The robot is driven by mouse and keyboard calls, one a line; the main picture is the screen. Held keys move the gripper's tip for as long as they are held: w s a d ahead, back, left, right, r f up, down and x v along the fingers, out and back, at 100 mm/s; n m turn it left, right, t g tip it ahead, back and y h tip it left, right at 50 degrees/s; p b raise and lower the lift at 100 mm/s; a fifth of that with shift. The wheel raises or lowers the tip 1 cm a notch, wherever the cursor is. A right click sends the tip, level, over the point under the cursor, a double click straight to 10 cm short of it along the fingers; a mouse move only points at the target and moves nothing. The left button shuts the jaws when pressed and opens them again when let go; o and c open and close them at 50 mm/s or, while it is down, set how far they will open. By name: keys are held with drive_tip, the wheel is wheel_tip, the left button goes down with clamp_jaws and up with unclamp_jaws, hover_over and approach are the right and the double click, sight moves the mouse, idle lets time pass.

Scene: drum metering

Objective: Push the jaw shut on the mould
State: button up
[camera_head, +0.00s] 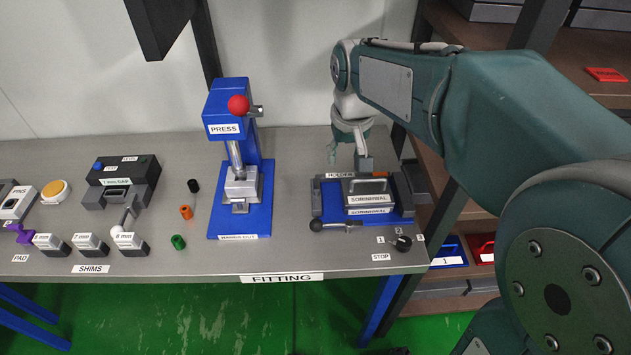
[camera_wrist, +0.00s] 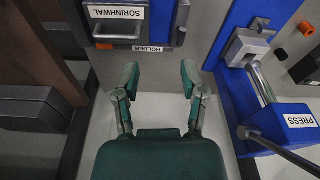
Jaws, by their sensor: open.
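The mould (camera_head: 369,199), a grey block with a handle and a SORINNWAL label, sits in the blue holder (camera_head: 330,187) at the right of the bench. It also shows at the top of the wrist view (camera_wrist: 114,28). A dark block (camera_head: 404,195) at the holder's right end may be the jaw; I cannot tell its gap to the mould. A ball-ended lever (camera_head: 335,226) lies along the holder's front. My gripper (camera_head: 347,155) is above the holder's back edge, its fingers apart and empty. In the wrist view my gripper (camera_wrist: 160,75) points toward the HOLDER label (camera_wrist: 148,48).
The blue press (camera_head: 228,128) with a red knob stands left of the holder. A black rotary knob (camera_head: 403,244) is at the front right. Orange (camera_head: 186,212) and green (camera_head: 178,242) pieces lie left of the press. Shelves (camera_head: 590,60) flank the bench's right side.

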drive_tip(key=g, duration=0.2)
hover_over(316, 183)
drive_tip(key=shift+n, duration=0.3)
wheel_tip(316, 183, down, 6)
drive_tip(key=shift+f, duration=0.1)
wheel_tip(316, 183, down, 11)
drive_tip(key=shift+r, duration=0.1)
clamp_jaws()
